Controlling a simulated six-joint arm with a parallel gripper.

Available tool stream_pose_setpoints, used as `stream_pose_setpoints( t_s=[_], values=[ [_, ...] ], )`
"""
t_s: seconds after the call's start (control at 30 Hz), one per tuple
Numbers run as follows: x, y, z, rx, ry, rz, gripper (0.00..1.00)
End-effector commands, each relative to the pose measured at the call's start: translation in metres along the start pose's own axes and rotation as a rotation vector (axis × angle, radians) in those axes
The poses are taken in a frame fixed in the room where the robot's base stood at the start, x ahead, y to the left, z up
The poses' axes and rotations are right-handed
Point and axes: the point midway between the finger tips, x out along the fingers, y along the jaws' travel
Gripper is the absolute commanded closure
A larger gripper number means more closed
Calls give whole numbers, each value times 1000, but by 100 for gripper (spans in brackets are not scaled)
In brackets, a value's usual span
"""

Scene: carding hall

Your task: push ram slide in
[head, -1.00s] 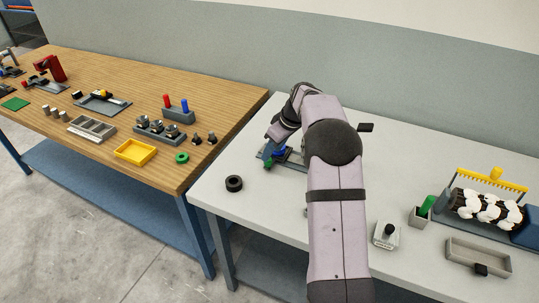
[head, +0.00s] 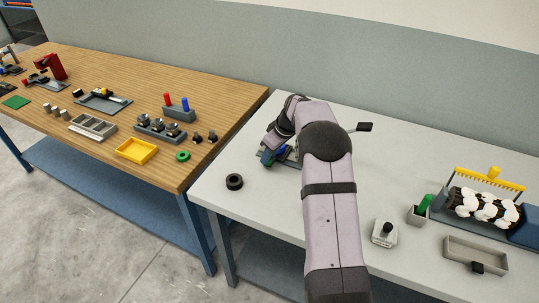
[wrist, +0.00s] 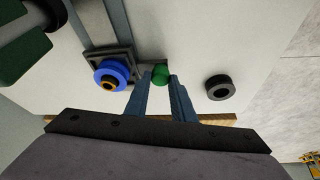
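My gripper (wrist: 160,78) points down over the left part of the pale table; its two blue fingers sit on either side of a small green knob (wrist: 160,74), with no clear gap showing. Beside the knob, to its left in the wrist view, is a grey block (wrist: 122,54) carrying a blue ring (wrist: 108,74) with an orange centre. Grey rails (wrist: 116,16) run away from the block. I cannot tell which part is the ram slide. In the head view my gripper (head: 270,154) and forearm hide most of this fixture.
A black ring (head: 234,182) lies on the table close by, also in the wrist view (wrist: 219,87). A dark-ended lever (head: 361,127) sticks out behind my arm. A white box with a black knob (head: 385,233), a grey tray (head: 476,255) and a yellow-combed roller (head: 487,208) stand right.

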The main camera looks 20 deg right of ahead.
Motion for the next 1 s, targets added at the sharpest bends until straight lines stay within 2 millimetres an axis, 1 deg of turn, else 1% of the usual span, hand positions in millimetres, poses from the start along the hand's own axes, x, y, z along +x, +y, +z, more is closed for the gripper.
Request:
stream_pose_setpoints(
  t_s=[0.07,0.17,0.27,0.43,0.5,0.6,0.7,0.97,1.0],
  values=[
    [-1,1,2,1,0,1,100],
    [-3,5,13,5,0,2,100],
    [-9,12,34,7,1,5,100],
    [-27,25,78,7,0,6,100],
    [-34,28,92,6,0,5,100],
    [-42,32,106,4,1,5,100],
    [-46,33,111,1,1,3,100],
    [-47,33,113,0,-3,2,100],
    [-47,33,113,0,-4,2,75]
  ],
)
